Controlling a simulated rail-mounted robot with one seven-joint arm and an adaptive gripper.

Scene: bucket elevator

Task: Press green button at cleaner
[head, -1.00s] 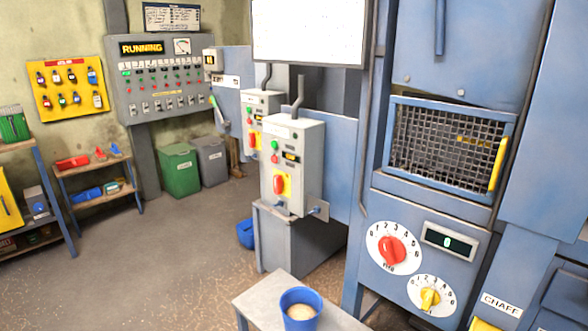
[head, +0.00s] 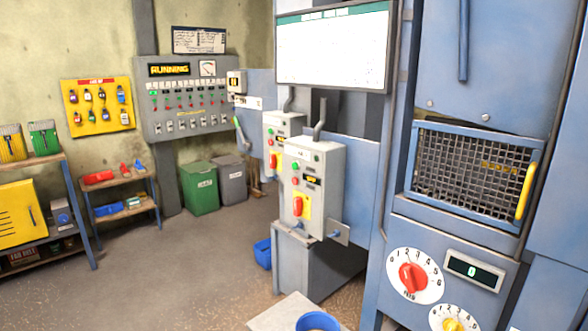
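The blue machine with a wire-mesh window (head: 472,172) and dials, which looks like the cleaner, fills the right side of the head view. To its left, a near grey control box (head: 325,205) stands on a grey pedestal. It has a small green button (head: 295,166) above a red one (head: 295,179), a small display and a red rotary switch on a yellow plate (head: 298,206). A similar grey box (head: 283,125) is partly hidden behind it. The labels on both boxes are too small to read. My gripper is not in view.
A blue bucket (head: 318,321) sits on a low bench (head: 277,315) at the bottom edge. Green (head: 199,187) and grey (head: 230,180) bins stand at the back wall. Shelves line the left. The middle floor is clear.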

